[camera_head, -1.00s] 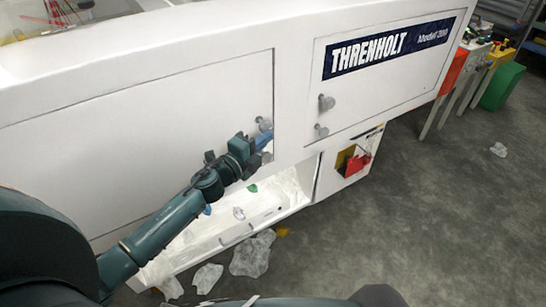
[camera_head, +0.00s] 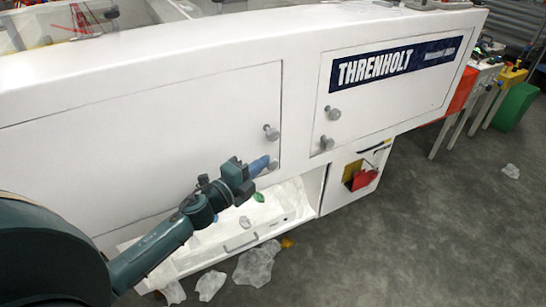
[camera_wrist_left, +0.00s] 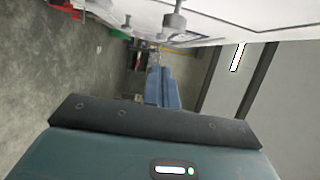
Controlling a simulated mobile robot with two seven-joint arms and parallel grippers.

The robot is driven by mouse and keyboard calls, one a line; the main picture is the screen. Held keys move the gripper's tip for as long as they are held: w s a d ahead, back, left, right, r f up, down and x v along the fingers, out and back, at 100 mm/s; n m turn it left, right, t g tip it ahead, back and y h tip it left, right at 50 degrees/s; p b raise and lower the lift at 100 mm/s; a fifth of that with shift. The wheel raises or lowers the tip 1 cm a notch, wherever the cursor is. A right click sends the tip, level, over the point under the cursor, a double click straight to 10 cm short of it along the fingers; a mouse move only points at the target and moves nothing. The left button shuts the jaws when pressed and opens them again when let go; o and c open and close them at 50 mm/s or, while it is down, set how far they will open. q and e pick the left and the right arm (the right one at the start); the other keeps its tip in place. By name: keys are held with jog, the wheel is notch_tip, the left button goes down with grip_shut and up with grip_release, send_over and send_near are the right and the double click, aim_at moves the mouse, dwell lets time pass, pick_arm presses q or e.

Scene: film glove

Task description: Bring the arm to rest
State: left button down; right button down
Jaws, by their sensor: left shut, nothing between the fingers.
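My left arm comes in from the left in the head view. My right gripper is not in view.
An open white drawer (camera_head: 225,246) below the machine's doors holds several small items. Crumpled clear film (camera_head: 255,268) lies on the floor below. Grey floor (camera_head: 430,235) is mostly clear to the right.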

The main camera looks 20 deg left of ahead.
pick_arm(q)
jog(key=shift+v, duration=2.2)
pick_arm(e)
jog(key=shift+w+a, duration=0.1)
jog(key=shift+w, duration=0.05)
